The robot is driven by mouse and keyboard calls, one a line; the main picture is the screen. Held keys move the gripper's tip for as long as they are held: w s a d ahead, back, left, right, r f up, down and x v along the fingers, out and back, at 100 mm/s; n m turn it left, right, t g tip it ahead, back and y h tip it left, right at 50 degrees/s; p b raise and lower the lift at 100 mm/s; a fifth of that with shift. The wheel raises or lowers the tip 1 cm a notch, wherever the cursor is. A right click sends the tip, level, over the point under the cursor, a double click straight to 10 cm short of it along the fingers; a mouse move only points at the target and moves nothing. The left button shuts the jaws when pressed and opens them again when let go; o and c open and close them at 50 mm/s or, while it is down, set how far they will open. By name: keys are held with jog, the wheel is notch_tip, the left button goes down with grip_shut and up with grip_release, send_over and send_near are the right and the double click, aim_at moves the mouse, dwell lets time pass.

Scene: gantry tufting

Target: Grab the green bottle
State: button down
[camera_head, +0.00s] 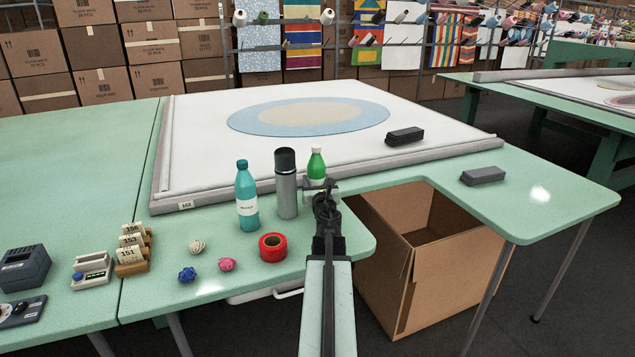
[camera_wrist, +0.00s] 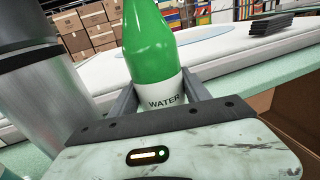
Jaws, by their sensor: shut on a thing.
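The green bottle (camera_head: 317,164) has a white cap and stands upright near the front edge of the green table. In the wrist view the green bottle (camera_wrist: 148,45) fills the space between the fingers, with its white "WATER" label (camera_wrist: 166,98) facing me. My gripper (camera_head: 319,187) is shut on the bottle, with one finger on each side; in the wrist view my gripper (camera_wrist: 160,100) shows at the label's height. The bottle's lower part is hidden behind my gripper in both views.
A grey flask (camera_head: 286,184) stands close left of the bottle, and a teal bottle (camera_head: 246,195) beyond it. A red tape roll (camera_head: 272,247) and small yarn balls (camera_head: 227,264) lie nearer. An open cardboard box (camera_head: 400,275) stands below, right. A white frame (camera_head: 210,130) lies behind.

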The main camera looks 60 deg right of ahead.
aim_at(317, 154)
notch_tip(317, 154, up, 10)
jog(key=p, duration=1)
jog(key=shift+r, duration=0.2)
